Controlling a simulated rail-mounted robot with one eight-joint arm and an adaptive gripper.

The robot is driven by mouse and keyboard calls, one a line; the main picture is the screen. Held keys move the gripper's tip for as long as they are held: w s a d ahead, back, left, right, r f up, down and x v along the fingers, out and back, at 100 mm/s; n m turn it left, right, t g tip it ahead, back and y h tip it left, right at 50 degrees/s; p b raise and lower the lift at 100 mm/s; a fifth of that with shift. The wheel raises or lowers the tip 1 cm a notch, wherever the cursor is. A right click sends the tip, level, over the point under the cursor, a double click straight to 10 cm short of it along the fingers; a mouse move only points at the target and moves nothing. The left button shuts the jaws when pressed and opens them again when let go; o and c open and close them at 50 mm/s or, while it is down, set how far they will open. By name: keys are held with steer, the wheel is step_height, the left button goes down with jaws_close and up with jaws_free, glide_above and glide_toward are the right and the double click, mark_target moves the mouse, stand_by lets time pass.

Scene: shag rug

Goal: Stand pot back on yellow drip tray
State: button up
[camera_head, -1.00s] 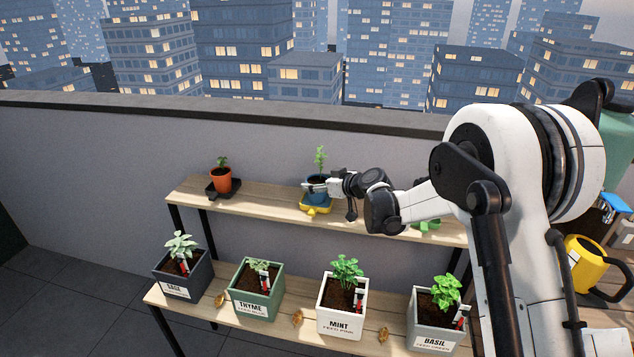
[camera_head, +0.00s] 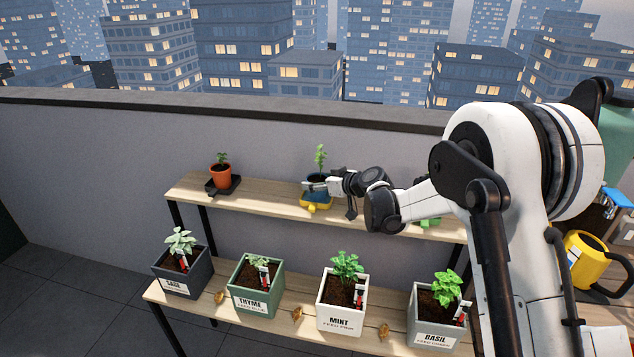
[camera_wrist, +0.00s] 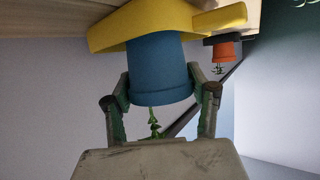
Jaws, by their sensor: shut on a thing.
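A blue pot (camera_head: 313,197) with a small green plant (camera_head: 320,158) is at the middle of the upper shelf, over the yellow drip tray (camera_head: 316,207). My gripper (camera_head: 318,186) reaches in from the right and is shut on the pot near its rim. The wrist view is upside down: the blue pot (camera_wrist: 158,70) sits between the two fingers of my gripper (camera_wrist: 161,93), and its base meets the yellow tray (camera_wrist: 120,30). The pot looks roughly upright. I cannot tell whether its base rests fully on the tray, as the contact is partly hidden.
An orange pot (camera_head: 220,173) on a dark tray (camera_head: 232,187) stands left on the same shelf. A green tray (camera_head: 430,223) lies to the right, partly behind my arm. Several labelled herb planters (camera_head: 256,290) fill the lower shelf. A grey wall (camera_head: 90,150) runs behind.

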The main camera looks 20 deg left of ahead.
steer(key=shift+f, duration=0.15)
steer(key=o, duration=2.1)
steer(key=shift+r, duration=0.65)
steer(key=shift+d, duration=0.1)
steer(key=shift+s+d+r+b, duration=0.15)
steer(key=shift+s+d+b, duration=0.15)
steer(key=shift+s+d, duration=1.15)
steer(key=shift+s+d+r+b, duration=0.25)
steer(key=shift+s+d, duration=0.25)
steer(key=shift+d, duration=1.85)
steer(key=shift+s+d+r+b, duration=0.1)
steer(key=shift+s+d+b, duration=0.2)
steer(key=shift+s+d, duration=1.15)
steer(key=shift+w+d, duration=0.45)
steer(key=shift+d, duration=0.05)
